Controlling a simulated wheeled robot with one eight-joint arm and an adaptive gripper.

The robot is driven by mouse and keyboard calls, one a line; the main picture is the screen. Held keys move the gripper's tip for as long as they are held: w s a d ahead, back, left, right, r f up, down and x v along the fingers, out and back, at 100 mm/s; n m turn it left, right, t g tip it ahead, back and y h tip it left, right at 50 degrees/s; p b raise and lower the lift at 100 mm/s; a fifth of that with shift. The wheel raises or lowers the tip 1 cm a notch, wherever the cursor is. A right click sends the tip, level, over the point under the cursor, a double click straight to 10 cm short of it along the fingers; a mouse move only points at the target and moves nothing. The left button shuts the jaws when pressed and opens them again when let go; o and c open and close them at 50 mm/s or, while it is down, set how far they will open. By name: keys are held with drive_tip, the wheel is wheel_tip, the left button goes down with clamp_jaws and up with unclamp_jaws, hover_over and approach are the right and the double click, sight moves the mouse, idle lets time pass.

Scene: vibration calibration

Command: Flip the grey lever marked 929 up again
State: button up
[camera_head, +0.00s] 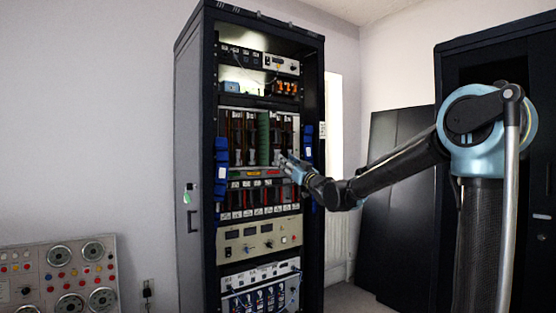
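My gripper (284,158) is at the front of the tall black equipment rack (188,130), by the right part of the card section (264,114) at mid height. Its fingertips are small and dark against the modules, so whether they are open or shut, or touch anything, does not show. A row of small dark and red parts (252,213) runs below the card section. I cannot make out the grey lever or the number 929 at this size. Part of the card section is hidden behind my gripper.
Blue bundles (221,172) hang on the rack's left front edge, with more on the right. A beige panel (258,240) sits lower in the rack. A console with dials (60,275) stands at the lower left. Dark cabinet panels (395,220) stand at the right.

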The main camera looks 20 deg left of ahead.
sight(276, 157)
drive_tip(key=x, duration=0.7)
clamp_jaws()
drive_tip(key=shift+r, duration=0.1)
